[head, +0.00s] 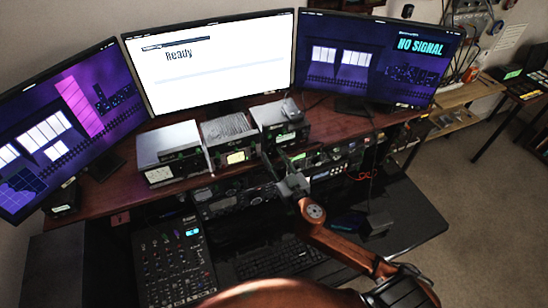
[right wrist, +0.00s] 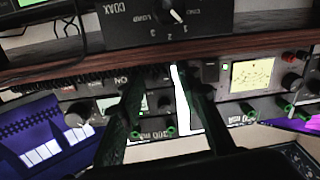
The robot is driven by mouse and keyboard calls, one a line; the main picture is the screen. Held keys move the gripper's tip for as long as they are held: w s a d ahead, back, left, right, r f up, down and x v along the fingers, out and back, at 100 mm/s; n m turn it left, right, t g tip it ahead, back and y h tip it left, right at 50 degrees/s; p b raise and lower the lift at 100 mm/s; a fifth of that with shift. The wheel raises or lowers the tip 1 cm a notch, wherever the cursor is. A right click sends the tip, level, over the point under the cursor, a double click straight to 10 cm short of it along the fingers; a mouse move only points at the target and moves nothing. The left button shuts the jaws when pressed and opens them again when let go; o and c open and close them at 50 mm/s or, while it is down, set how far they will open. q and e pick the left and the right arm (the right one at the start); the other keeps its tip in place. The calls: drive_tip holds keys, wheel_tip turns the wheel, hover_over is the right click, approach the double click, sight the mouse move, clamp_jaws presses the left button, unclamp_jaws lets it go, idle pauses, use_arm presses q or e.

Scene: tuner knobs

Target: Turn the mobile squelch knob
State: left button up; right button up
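My right gripper (head: 287,183) is at the front of the equipment under the desk shelf. In the right wrist view my right gripper (right wrist: 157,98) shows two dark fingers with a gap between them and nothing clearly held. Behind the fingers is a row of radio panels (right wrist: 155,110) with small knobs and green-ringed sockets. The picture is upside down and the labels are too small to read, so I cannot tell which knob is mobile squelch. The fingers hide part of the panels. My left gripper is not in view.
A box marked COAX (right wrist: 130,20) with a pointer knob (right wrist: 170,10) shows above the wooden shelf edge (right wrist: 230,45). Three monitors, including the white one reading Ready (head: 212,75), stand behind. A mixer (head: 175,262) and keyboard (head: 280,258) lie on the lower desk.

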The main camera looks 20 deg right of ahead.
drive_tip(key=c, duration=0.5)
drive_tip(key=shift+c, duration=1.4)
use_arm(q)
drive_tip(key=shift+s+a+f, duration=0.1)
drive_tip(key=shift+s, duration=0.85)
use_arm(e)
clamp_jaws()
drive_tip(key=shift+a, duration=0.1)
drive_tip(key=shift+m+b, duration=0.6)
drive_tip(key=shift+m, duration=1)
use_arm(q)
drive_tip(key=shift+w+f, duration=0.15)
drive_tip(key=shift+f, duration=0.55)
use_arm(e)
drive_tip(key=shift+r+m, duration=0.1)
drive_tip(key=shift+m, duration=0.7)
